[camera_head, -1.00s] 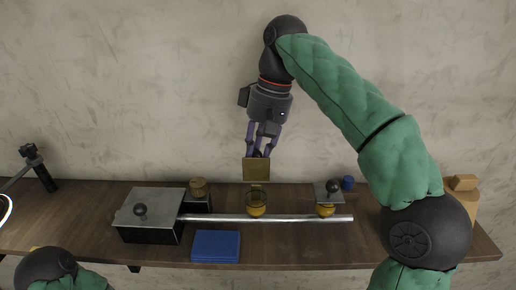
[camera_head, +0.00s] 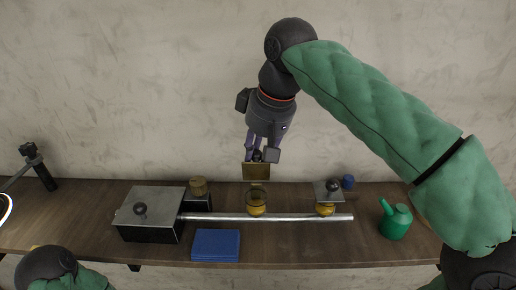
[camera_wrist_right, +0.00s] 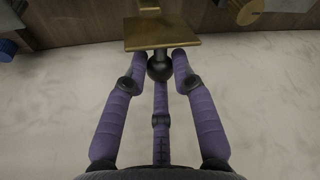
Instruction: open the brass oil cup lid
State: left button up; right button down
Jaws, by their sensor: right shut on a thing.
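The brass oil cup (camera_head: 257,208) stands at the metal pipe on the wooden shelf, its round mouth uncovered. Its square brass lid (camera_head: 257,173) is raised above and behind the mouth, its flat face toward the head camera. My right gripper (camera_head: 262,155) is shut on the lid's dark round knob. In the right wrist view the lid (camera_wrist_right: 162,43) lies across the fingertips, with the knob (camera_wrist_right: 160,67) between the purple fingers and a narrow brass strip beyond it. Whether that strip joins the cup is unclear. My left gripper is out of view.
A second cup (camera_head: 326,210) with a grey square lid stands right along the pipe (camera_head: 290,217). The front centre-right is clear.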

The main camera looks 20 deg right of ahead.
aim_at(267, 175)
jog(key=c, duration=1)
grip_release()
jog(key=shift+r, duration=0.15)
jog(key=shift+v, duration=5.9)
jog(key=shift+s, duration=0.1)
